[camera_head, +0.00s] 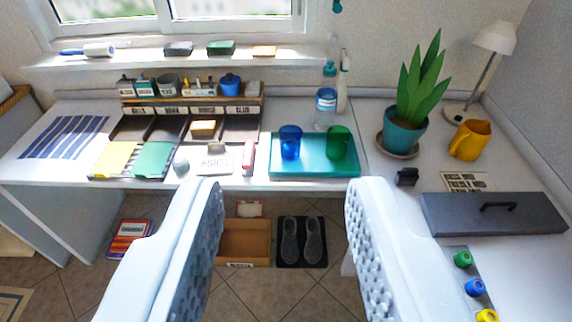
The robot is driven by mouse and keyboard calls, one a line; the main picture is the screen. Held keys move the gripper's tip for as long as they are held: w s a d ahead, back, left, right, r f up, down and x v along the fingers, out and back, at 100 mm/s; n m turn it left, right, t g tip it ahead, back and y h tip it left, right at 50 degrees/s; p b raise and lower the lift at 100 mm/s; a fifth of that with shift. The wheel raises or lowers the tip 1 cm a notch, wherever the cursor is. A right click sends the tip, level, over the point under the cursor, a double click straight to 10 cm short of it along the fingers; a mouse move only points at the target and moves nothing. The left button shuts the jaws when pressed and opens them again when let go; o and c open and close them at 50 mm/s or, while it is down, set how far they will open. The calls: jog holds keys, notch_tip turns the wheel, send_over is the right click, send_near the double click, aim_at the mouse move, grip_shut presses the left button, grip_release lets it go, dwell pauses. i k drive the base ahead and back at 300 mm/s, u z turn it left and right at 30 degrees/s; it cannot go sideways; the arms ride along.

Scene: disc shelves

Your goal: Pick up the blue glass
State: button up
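The blue glass (290,142) stands upright on a teal tray (315,169) on the white desk, near the tray's left side. A green glass (339,142) stands on the same tray to its right, with a gap between them. My gripper (283,190) is open and empty, its two pale fingers wide apart in the foreground. The blue glass lies ahead of the gap between the fingers, farther off, and nothing hides it.
A water bottle (326,108) stands behind the tray. A potted plant (404,130), a yellow jug (470,140) and a long grey box (492,213) are to the right. A desk organizer (130,130) is left. Shoes (301,241) and a cardboard box (243,243) lie on the floor below.

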aim_at(291, 149)
jog(key=k, duration=1)
jog(key=u, duration=0.6)
jog(key=i, duration=2.5)
jog(key=z, duration=0.7)
